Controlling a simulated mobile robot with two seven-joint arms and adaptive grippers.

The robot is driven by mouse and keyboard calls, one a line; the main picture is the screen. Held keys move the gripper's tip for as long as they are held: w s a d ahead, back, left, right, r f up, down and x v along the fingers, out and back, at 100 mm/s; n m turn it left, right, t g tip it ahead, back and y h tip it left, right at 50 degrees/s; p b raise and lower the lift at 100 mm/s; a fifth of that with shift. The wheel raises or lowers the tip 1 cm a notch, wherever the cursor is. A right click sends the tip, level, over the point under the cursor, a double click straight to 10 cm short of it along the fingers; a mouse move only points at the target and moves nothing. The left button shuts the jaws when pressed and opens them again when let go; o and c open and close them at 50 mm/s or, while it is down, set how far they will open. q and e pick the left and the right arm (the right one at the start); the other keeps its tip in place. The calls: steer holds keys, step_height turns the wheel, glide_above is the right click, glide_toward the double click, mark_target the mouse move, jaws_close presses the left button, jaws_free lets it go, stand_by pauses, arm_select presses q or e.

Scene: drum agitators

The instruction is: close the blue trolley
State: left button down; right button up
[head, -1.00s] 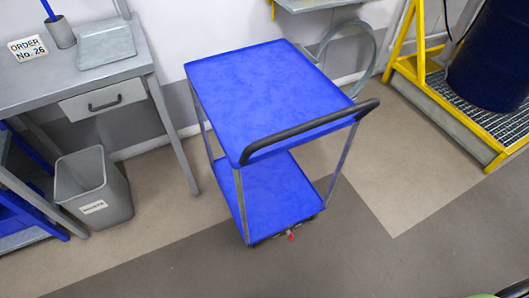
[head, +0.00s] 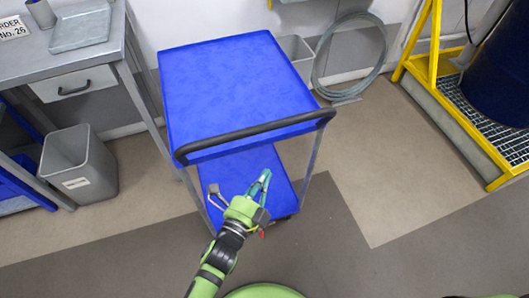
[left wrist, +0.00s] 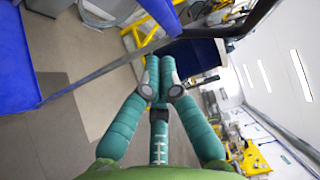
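The blue trolley (head: 235,85) stands upright in the middle of the head view, with an upper tray, a lower shelf (head: 235,170) and a black handle bar (head: 255,135) along its near side. No door or lid shows on it. My left gripper (head: 266,174), green with teal fingers, is in front of the lower shelf in the picture, below the handle. I cannot tell whether it touches the trolley. In the left wrist view its fingertips (left wrist: 160,76) are together with nothing seen between them. A small red part (head: 262,234) shows low by the trolley. My right gripper is not in view.
A grey bench (head: 75,50) with a drawer stands at left, a grey waste bin (head: 78,165) beneath its side. A coiled hose (head: 350,92) is behind the trolley. A yellow frame (head: 432,60) with a blue drum (head: 500,75) is at right. Floor right of the trolley is clear.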

mark_target(273, 142)
arm_select(q)
steer(key=shift+w+d+p, duration=0.2)
steer(key=shift+w+p, duration=0.05)
steer(key=shift+w, duration=1.6)
steer(key=shift+w+d+p, duration=0.2)
steer(key=shift+w, duration=1.6)
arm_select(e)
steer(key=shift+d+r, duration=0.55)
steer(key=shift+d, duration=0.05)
